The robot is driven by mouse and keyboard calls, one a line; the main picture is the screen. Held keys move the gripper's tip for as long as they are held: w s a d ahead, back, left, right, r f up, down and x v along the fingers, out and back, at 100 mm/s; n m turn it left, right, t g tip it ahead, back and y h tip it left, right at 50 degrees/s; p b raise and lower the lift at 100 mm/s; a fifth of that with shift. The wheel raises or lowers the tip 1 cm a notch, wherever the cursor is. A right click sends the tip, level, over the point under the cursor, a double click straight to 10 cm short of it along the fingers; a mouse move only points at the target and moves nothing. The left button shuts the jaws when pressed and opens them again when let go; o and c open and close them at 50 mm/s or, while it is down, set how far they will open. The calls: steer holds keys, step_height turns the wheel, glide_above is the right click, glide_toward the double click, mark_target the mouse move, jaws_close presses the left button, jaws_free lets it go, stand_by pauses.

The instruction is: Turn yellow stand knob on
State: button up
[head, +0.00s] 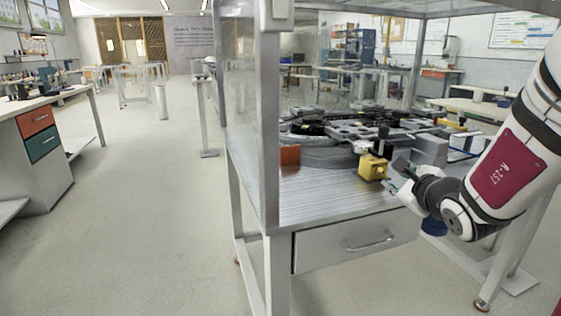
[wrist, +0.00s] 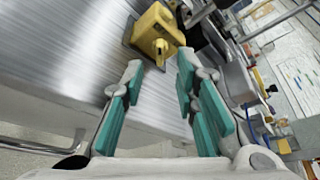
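The yellow stand (head: 373,167) sits near the front edge of the metal table, with a black part rising behind it. In the wrist view the yellow stand (wrist: 154,36) is ahead of my fingers, with a small yellow knob (wrist: 161,48) on its near face. In the head view my gripper (head: 398,178) is just right of the stand, partly hidden by my arm.
The ring track (head: 350,128) with dark and grey parts fills the table behind the stand. An orange block (head: 289,156) lies to the left. A metal frame post (head: 268,130) stands at the table's left corner. A drawer with a handle (head: 370,243) is below. Floor at left is clear.

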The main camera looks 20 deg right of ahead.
mark_target(385, 174)
steer(key=b+x, duration=0.1)
steer(key=x, duration=0.4)
jaws_close()
